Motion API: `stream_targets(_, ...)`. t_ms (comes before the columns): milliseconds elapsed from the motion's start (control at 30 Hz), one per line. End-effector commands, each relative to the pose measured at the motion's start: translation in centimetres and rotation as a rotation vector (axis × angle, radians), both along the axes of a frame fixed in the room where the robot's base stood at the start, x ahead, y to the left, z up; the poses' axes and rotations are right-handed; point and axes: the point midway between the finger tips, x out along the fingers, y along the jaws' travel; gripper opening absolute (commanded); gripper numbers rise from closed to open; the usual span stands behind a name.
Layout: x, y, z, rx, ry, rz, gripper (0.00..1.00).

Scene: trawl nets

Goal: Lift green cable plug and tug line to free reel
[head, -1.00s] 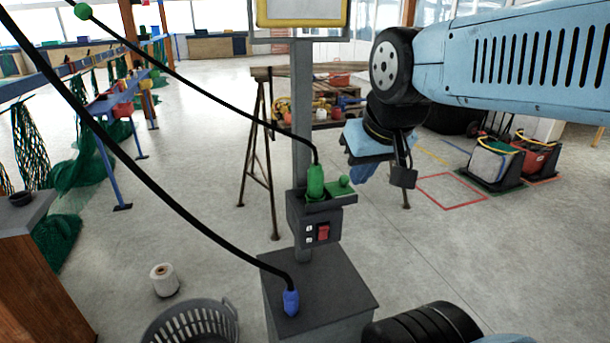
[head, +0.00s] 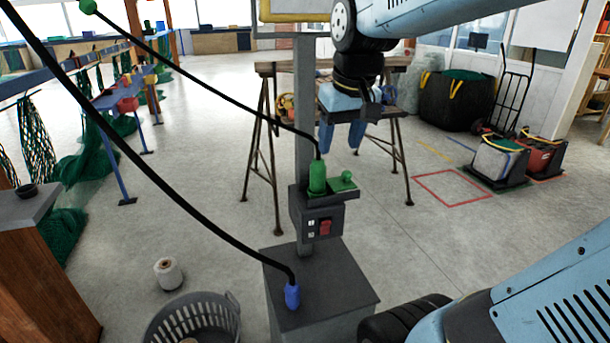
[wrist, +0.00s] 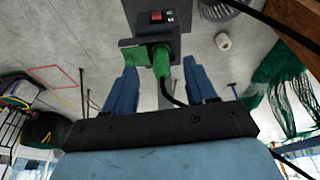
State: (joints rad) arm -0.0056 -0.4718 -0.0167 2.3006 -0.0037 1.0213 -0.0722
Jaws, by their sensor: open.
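The green cable plug (head: 317,178) stands upright in a small dark box on the grey post, with a black cable rising from its top to the upper left. A green cap (head: 343,182) sits beside it on the box. My gripper (head: 340,145) is open, pointing down, a little right of the plug and above its height in the head view. In the wrist view the plug (wrist: 162,62) shows between my two blue fingers (wrist: 160,85), and nothing is held. No reel can be made out for certain.
A red switch (head: 325,227) is on the box front. A blue plug (head: 292,296) with a thick black cable sits on the grey pedestal (head: 335,275). A basket (head: 195,318) and white spool (head: 168,273) lie left. Trestles (head: 262,150) stand behind.

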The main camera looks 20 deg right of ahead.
Motion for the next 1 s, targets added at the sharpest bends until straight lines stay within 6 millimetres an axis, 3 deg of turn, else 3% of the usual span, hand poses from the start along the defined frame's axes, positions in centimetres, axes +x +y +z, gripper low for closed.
stream_targets(167, 4.1, -0.1, -0.1, -0.007, 0.093, 0.032, 0.74)
stream_targets(500, 10.9, -0.2, -1.6, -0.017, 0.247, 0.087, 0.74)
stream_targets(767, 12.8, -0.2, -2.5, -0.019, 0.291, 0.102, 0.74)
stream_targets(1000, 12.8, -0.2, -5.8, -0.019, 0.295, 0.103, 0.74)
